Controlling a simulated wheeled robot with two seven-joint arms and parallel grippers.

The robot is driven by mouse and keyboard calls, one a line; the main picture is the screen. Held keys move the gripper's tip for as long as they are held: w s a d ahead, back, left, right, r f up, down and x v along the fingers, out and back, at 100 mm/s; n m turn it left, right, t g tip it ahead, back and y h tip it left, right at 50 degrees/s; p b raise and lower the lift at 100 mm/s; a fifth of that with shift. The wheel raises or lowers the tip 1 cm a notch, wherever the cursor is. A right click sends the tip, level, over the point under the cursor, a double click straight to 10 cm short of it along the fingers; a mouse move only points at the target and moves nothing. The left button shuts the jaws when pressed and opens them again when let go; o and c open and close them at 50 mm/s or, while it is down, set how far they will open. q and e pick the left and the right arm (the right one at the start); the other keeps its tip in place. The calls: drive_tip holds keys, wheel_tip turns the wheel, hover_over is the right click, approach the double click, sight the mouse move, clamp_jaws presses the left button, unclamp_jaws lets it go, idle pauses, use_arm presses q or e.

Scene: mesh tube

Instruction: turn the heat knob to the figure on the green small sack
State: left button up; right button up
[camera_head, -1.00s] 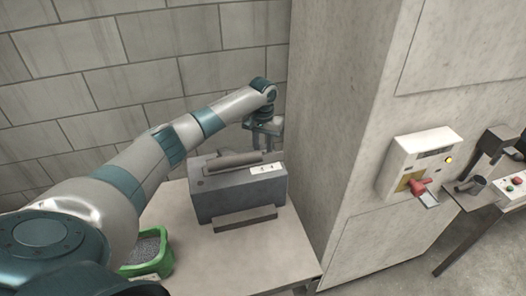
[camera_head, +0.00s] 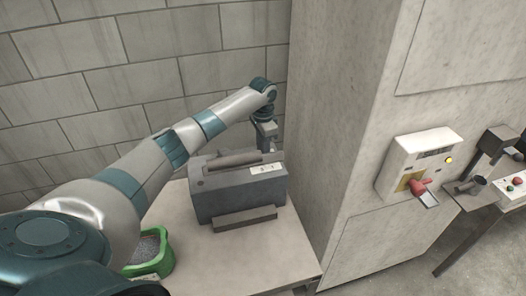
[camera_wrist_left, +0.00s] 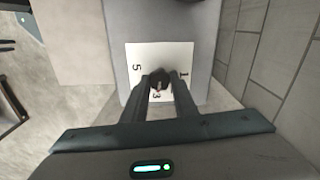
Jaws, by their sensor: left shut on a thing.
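A grey heat-sealer-like machine (camera_head: 240,195) stands on the table with a white dial plate (camera_head: 266,168) on its top right. My left gripper (camera_head: 267,150) reaches down over that plate. In the left wrist view its fingers are shut on a small dark knob (camera_wrist_left: 158,79) in the middle of the white plate (camera_wrist_left: 140,54). The figures 5, 1 and 3 show around the knob; the fingers cover part of the plate. The knob's pointer cannot be made out. A green small sack (camera_head: 166,262), open with grey granules, is at lower left; its figure is not readable. My right gripper is not in view.
A pale table (camera_head: 285,262) carries the machine, with bare room at its front. A concrete pillar (camera_head: 340,110) rises close to the right. Another bench (camera_head: 490,200) stands at far right.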

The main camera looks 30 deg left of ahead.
use_arm(q)
drive_tip(key=shift+w+r+m, duration=0.1)
drive_tip(key=shift+m, duration=0.2)
drive_tip(key=o, duration=1)
drive_tip(key=shift+o, duration=0.2)
drive_tip(key=shift+r+b, duration=0.3)
drive_tip(key=shift+r, duration=0.05)
wheel_tip(320, 180, up, 17)
drive_tip(key=b, duration=0.4)
drive_tip(key=shift+f+b, duration=0.15)
drive_tip(key=shift+b, duration=0.15)
